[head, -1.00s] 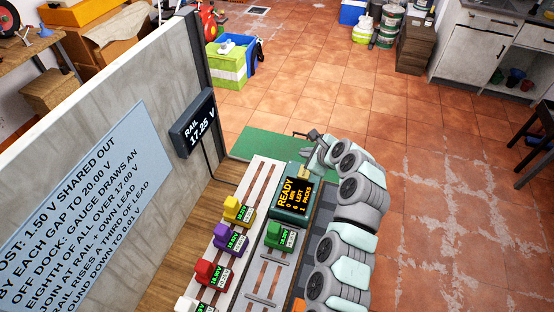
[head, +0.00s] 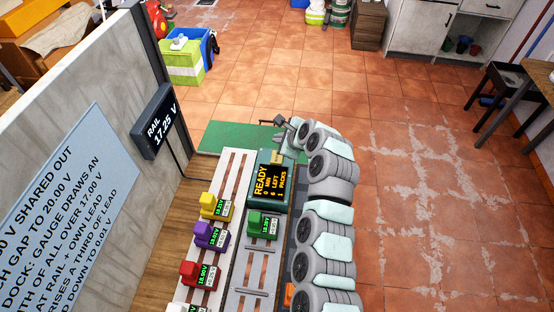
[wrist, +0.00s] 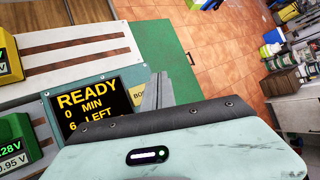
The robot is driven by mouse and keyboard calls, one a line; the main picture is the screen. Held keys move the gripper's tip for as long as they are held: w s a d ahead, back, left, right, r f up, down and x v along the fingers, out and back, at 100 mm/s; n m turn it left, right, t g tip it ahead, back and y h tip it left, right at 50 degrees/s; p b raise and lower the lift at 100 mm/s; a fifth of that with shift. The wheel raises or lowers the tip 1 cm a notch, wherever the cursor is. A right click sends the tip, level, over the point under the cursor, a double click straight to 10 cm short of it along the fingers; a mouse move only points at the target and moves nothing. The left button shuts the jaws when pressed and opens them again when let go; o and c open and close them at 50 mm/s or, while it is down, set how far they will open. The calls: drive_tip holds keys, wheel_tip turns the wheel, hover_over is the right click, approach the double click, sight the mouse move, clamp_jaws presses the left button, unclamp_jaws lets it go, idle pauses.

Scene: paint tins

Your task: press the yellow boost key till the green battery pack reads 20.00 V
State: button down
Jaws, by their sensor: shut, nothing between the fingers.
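The green battery pack (head: 262,224) sits in the right-hand row of the dock. Its gauge is too small to read in full; in the wrist view the green pack (wrist: 12,160) shows digits ending in "28V" above a label ending "0.95 V". The yellow boost key (head: 277,157) is at the far end of the dark console; in the wrist view the key (wrist: 138,96) shows "BOO", partly hidden behind my fingers. My gripper (head: 281,121) is shut and empty, beside the key at the console's far end. The wrist view shows its fingers (wrist: 158,90); contact with the key cannot be told.
The console screen (head: 270,182) reads READY, 0 MIN, 6 LEFT. A rail display (head: 157,122) reads 17.25 V. Yellow (head: 214,206), purple (head: 209,235) and red (head: 202,272) packs stand in the left row. A wall sign (head: 65,200) carries rules. Green mat (head: 228,136) is clear.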

sight(279, 158)
wheel_tip(279, 158, down, 3)
drive_tip(key=shift+f+b, duration=0.2)
drive_tip(key=shift+b, duration=0.8)
drive_tip(key=shift+f, duration=1.1)
drive_tip(key=shift+f, duration=0.1)
drive_tip(key=shift+f, duration=0.4)
drive_tip(key=shift+f, duration=0.4)
idle(0.7)
drive_tip(key=shift+r, duration=0.1)
drive_tip(key=shift+r+p, duration=0.7)
drive_tip(key=shift+p, duration=0.05)
